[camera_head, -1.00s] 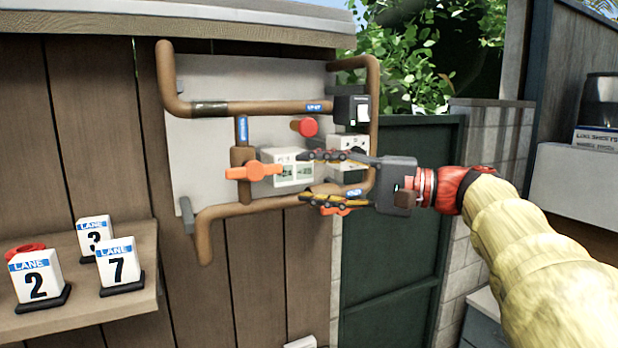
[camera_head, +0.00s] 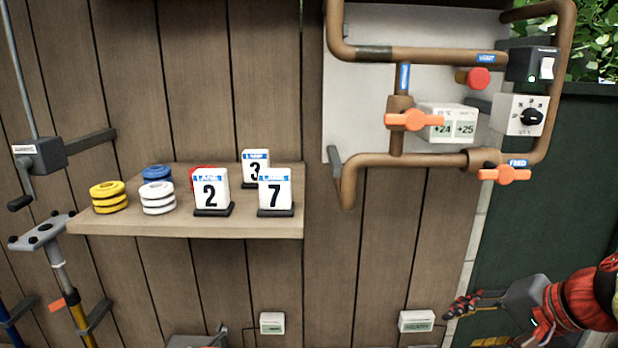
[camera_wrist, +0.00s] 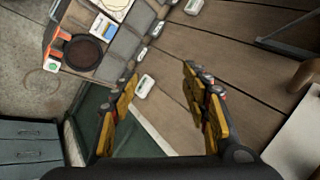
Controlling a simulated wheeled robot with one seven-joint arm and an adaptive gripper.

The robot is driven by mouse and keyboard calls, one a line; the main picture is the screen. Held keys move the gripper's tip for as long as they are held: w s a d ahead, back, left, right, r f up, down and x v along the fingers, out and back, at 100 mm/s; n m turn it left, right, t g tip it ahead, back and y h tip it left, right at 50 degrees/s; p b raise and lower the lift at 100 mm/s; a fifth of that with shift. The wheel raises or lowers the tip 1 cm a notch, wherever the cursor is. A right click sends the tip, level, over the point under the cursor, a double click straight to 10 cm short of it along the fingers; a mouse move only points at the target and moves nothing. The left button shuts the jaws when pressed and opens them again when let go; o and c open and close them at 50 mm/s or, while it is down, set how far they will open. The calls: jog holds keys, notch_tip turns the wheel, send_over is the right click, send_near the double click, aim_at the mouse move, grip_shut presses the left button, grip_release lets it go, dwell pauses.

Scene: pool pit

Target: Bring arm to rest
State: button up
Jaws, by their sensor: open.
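My gripper (camera_head: 468,322) is at the lower right of the head view, below the pipe panel and in front of the dark green door. Its fingers point left and nothing is between them. In the wrist view my gripper (camera_wrist: 160,105) shows two yellow and black fingers spread apart, with wooden planks and a small white box (camera_wrist: 145,87) beyond them. My arm enters from the right edge of the head view in a red sleeve; the rest of it is out of frame.
Brown pipes (camera_head: 430,54) with orange valve handles run above my gripper. A shelf (camera_head: 130,222) holds lane markers and stacked rings. A small white box (camera_head: 416,321) is on the wall left of my gripper. A cluttered bench surface (camera_wrist: 122,42) shows in the wrist view.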

jog(key=s+a+f+n+h+b, duration=0.1)
jog(key=s+a+f+n+b, duration=0.2)
jog(key=f, duration=0.4)
jog(key=s+a+f+n+g+h+b, duration=0.1)
jog(key=s+a+f+n+b, duration=0.2)
jog(key=f, duration=0.5)
jog(key=s+a+f+n+h+b, duration=0.1)
jog(key=s+a+f+n+b, duration=0.2)
jog(key=s+f+b, duration=0.4)
jog(key=shift+s+a+f+n, duration=0.3)
jog(key=shift+a+f+n, duration=0.1)
jog(key=shift+a+f, duration=0.25)
jog(key=shift+c, duration=0.3)
